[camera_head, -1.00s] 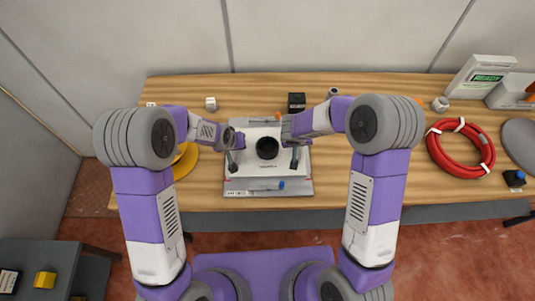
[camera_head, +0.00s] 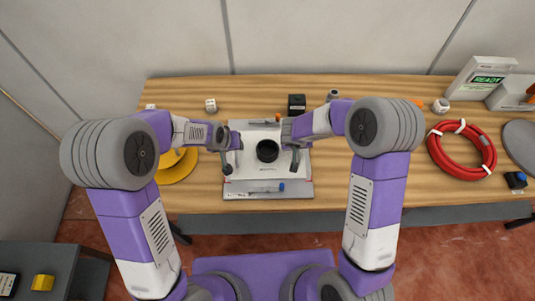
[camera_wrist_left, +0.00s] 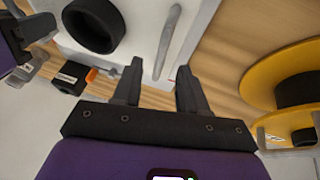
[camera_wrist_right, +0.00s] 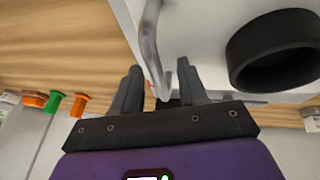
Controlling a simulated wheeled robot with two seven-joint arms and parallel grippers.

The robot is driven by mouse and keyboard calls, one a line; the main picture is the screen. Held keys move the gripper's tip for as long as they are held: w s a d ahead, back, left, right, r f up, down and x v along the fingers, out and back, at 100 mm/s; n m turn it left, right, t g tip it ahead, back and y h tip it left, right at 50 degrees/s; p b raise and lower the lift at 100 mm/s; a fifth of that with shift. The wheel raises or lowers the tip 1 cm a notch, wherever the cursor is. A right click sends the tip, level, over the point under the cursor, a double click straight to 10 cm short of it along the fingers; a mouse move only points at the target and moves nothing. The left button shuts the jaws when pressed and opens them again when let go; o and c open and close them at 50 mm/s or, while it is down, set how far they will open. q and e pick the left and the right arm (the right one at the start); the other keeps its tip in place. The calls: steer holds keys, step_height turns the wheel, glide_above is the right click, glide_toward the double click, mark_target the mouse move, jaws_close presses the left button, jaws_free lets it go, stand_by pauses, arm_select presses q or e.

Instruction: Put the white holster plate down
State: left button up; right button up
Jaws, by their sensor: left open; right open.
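The white holster plate (camera_head: 287,171) lies flat on the grey base (camera_head: 305,188) at the middle of the bench. A black ring (camera_head: 267,151) stands at its centre, and a bar handle is on each side. My left gripper (camera_head: 227,165) is open and empty at the plate's left side. My right gripper (camera_head: 296,160) is open at the right handle. In the right wrist view that handle (camera_wrist_right: 150,45) runs down between the spread fingers (camera_wrist_right: 160,78).
A yellow spool (camera_head: 178,166) is just left of my left gripper. A black block (camera_head: 297,102) and a white cube (camera_head: 211,105) stand behind the plate. A red hose coil (camera_head: 461,149) lies right.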

steer(key=shift+r, duration=0.1)
arm_select(q)
steer(key=v, duration=0.7)
arm_select(e)
steer(key=v, duration=1.2)
